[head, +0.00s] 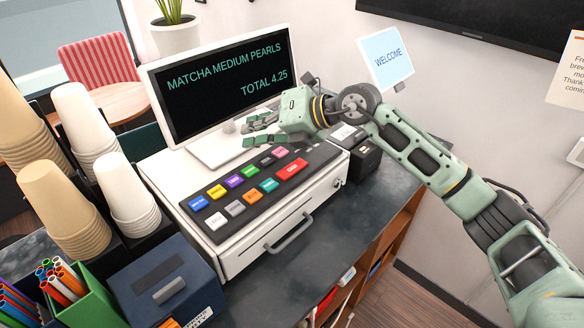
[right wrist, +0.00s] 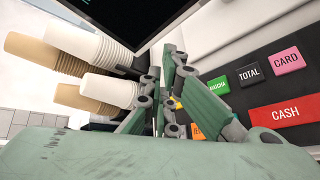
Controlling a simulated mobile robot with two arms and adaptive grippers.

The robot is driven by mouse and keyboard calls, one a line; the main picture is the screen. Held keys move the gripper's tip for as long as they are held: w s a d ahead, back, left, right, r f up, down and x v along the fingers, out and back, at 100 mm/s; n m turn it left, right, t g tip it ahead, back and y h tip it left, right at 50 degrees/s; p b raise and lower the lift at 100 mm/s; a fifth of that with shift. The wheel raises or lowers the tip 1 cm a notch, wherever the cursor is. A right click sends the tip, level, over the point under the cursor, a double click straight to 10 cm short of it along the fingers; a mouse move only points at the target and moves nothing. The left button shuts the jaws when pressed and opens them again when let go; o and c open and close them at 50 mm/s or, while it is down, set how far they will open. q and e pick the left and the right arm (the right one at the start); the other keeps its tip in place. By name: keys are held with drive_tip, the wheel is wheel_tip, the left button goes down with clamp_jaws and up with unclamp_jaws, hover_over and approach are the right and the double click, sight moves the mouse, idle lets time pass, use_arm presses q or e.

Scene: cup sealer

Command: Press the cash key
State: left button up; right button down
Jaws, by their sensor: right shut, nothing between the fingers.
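The cash key is the wide red key (head: 291,169) on the dark keypad (head: 228,218) of the till. It also shows at the right in the right wrist view (right wrist: 285,114), with its label readable. My right gripper (head: 252,132) hangs over the far side of the keypad, in front of the screen. Its fingers point left, and they look closed and empty. It is behind and above the cash key, apart from it. In the right wrist view the fingers (right wrist: 168,62) cover part of the keypad. My left gripper is out of view.
The screen (head: 222,80) reads "MATCHA MEDIUM PEARLS TOTAL 4.25". A black box (head: 366,158) stands right of the till. Stacked cups (head: 130,195), a blue box (head: 165,285) and a green straw holder (head: 85,305) stand left. The counter (head: 335,232) before the drawer handle is clear.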

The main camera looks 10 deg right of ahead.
drive_tip(key=w+d+h, duration=0.3)
drive_tip(key=d+h, duration=0.2)
drive_tip(key=d, duration=0.5)
drive_tip(key=shift+w+d+f+m, duration=0.15)
drive_tip(key=shift+w+f+m, duration=0.15)
drive_tip(key=shift+f+m, duration=0.1)
drive_tip(key=b, duration=0.4)
hover_over(295, 164)
wheel_tip(295, 164, down, 8)
drive_tip(key=shift+r, duration=0.25)
drive_tip(key=shift+w+f+b, duration=0.1)
drive_tip(key=shift+f+b, duration=0.5)
drive_tip(key=shift+b, duration=0.05)
drive_tip(key=shift+f, duration=0.1)
drive_tip(key=shift+f+b, duration=0.3)
drive_tip(key=shift+b, duration=0.15)
